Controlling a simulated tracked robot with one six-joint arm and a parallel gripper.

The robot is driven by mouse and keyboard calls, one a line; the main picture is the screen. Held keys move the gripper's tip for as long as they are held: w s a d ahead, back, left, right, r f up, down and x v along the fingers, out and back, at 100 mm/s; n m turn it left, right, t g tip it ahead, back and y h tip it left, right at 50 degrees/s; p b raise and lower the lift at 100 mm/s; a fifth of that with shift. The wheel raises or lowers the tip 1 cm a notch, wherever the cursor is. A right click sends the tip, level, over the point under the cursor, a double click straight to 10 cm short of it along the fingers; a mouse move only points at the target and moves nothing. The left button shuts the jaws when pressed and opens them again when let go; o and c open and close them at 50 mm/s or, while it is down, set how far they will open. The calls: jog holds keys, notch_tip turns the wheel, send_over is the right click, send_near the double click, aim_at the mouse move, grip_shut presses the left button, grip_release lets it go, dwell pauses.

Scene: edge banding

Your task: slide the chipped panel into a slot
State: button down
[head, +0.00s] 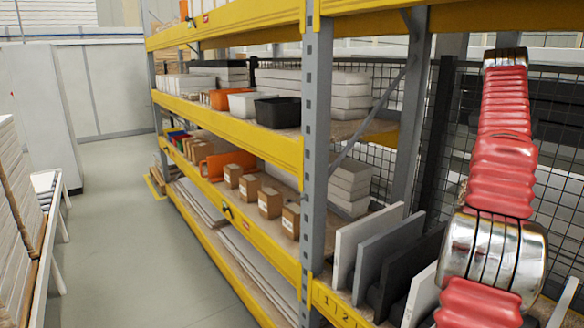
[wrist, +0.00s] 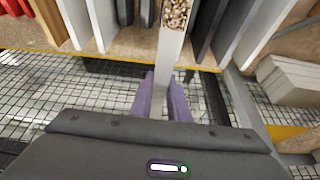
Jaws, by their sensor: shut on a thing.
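In the wrist view, the purple fingers of my gripper (wrist: 161,90) are shut on a narrow white panel. This chipped panel (wrist: 170,58) reaches away from the fingers toward the shelf and has speckled, rough chipboard showing at its far end. That end lies between dark panels on the left (wrist: 147,12) and on the right (wrist: 206,28). I cannot tell whether it is in a slot. The head view does not show my gripper; the slotted shelf row (head: 334,303) shows there at the lower right.
White panels (wrist: 76,22) stand farther left in the wrist view, and a white panel (wrist: 266,35) stands at right. Grey boards (wrist: 287,80) lie beyond an upright. In the head view, a grey rack post (head: 317,150) stands near the row; the aisle floor (head: 135,230) is clear.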

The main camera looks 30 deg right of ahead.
jog(key=shift+w+a+r, duration=0.2)
jog(key=shift+r, duration=0.35)
jog(key=shift+w+a+r, duration=0.15)
jog(key=shift+a+r, duration=0.05)
jog(key=shift+r, duration=0.35)
jog(key=shift+w+a+r, duration=0.2)
jog(key=shift+a+r, duration=0.15)
jog(key=shift+w+a+n, duration=0.15)
jog(key=shift+a+n, duration=0.05)
jog(key=shift+n, duration=0.1)
jog(key=shift+w+a+r, duration=0.2)
jog(key=shift+w, duration=0.05)
